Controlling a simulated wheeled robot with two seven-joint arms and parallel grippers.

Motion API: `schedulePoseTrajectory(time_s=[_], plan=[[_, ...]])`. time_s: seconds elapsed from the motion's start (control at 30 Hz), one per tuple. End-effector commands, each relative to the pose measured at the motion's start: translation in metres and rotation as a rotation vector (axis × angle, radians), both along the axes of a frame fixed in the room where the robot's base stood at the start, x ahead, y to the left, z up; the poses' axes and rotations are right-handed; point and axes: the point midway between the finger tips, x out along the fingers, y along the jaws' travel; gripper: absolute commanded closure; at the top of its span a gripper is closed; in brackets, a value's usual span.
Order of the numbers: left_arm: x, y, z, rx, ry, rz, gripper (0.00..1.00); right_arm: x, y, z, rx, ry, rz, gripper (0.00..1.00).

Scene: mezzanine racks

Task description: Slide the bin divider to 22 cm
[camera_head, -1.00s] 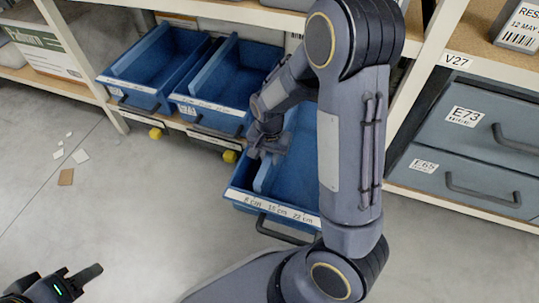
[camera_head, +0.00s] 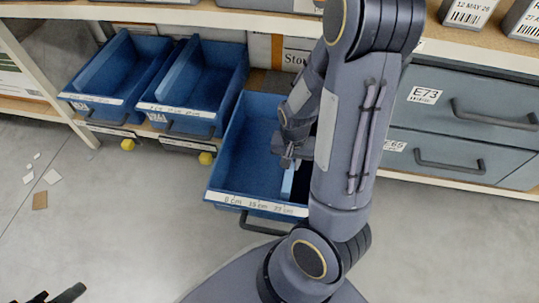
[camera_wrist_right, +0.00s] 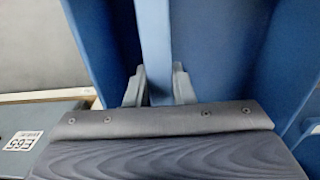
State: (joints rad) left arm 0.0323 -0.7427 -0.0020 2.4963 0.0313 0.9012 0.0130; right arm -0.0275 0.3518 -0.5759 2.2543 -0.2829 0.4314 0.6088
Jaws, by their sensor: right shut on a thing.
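The pulled-out blue bin (camera_head: 228,175) has a front label strip (camera_head: 256,205) reading 8 cm, 15 cm and 22 cm. Its light blue divider (camera_head: 287,184) stands toward the right side, with its front end roughly above the 22 cm mark. My right gripper (camera_head: 288,162) is over the bin, shut on the divider. In the right wrist view, the divider (camera_wrist_right: 155,45) stands between the two fingers (camera_wrist_right: 157,88). My arm hides the bin's right side. My left gripper (camera_head: 62,295) is partly cut off at the lower left edge, away from the bin.
Two more blue bins, the left one (camera_head: 92,102) and the middle one (camera_head: 182,125), sit on the rack to the left. Grey drawers E73 (camera_head: 460,105) and E65 (camera_head: 430,152) are at the right. Paper scraps (camera_head: 52,177) lie on the otherwise clear floor at left.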

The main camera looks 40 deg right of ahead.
Motion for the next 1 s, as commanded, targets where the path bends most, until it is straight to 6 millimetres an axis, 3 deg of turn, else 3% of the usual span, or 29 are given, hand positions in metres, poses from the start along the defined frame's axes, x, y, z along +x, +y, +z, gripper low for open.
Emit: schedulePoseTrajectory(time_s=[0.37,0.4,0.57,0.83,1.0], plan=[[0.000,0.000,0.001,0.000,0.000,0.000,0.64,-0.008,-0.005,0.000,0.000,0.005,0.000,1.00],[0.000,0.000,0.001,0.000,0.000,0.000,0.64,-0.008,-0.005,0.000,-0.001,0.006,0.000,0.76],[0.000,0.000,0.001,0.000,0.000,0.000,0.64,-0.008,-0.005,0.000,0.000,0.004,-0.001,0.56],[0.000,0.000,0.002,0.000,0.000,0.000,0.64,-0.006,-0.004,0.001,0.000,0.001,0.000,0.56],[0.000,0.000,0.017,0.000,0.000,0.000,0.64,-0.006,-0.004,0.023,0.001,-0.002,-0.001,0.56]])
